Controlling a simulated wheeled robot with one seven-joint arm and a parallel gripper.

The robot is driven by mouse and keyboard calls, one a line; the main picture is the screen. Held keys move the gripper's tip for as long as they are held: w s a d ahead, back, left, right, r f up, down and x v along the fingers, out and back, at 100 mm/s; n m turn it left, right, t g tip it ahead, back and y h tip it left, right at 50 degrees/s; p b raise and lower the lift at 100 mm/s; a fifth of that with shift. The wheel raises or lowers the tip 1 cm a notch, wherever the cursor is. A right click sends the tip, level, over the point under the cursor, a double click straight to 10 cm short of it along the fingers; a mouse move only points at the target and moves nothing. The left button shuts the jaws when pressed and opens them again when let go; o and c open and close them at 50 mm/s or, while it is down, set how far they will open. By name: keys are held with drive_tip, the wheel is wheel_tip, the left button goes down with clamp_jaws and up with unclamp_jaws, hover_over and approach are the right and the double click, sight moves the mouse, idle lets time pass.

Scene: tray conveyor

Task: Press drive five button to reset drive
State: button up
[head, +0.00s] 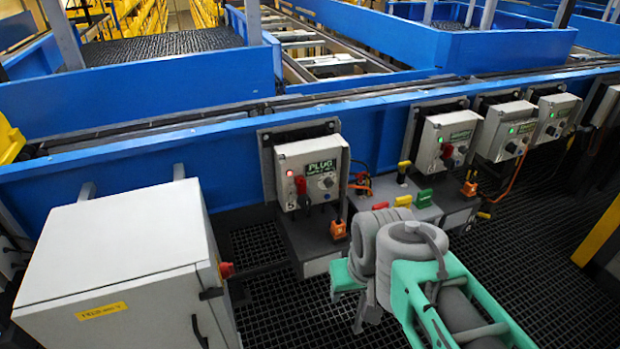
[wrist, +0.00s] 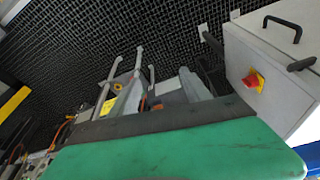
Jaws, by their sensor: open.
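The nearest drive control box (head: 312,170) is a pale grey box on the blue conveyor side in the head view. My gripper (head: 350,290) is open, low in front of the nearest box, over the dark floor grating and apart from the box. In the wrist view a green part with a dark edge fills the bottom.
Two more boxes (head: 507,131) (head: 555,117) farther right show green lights. A white cabinet (head: 120,250) with a red knob stands at left; its red-and-yellow switch shows in the wrist view (wrist: 253,80). Orange plugs and coloured blocks sit below the boxes. A yellow post (head: 600,235) stands at right.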

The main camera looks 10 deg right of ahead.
clamp_jaws()
idle(0.4)
idle(1.0)
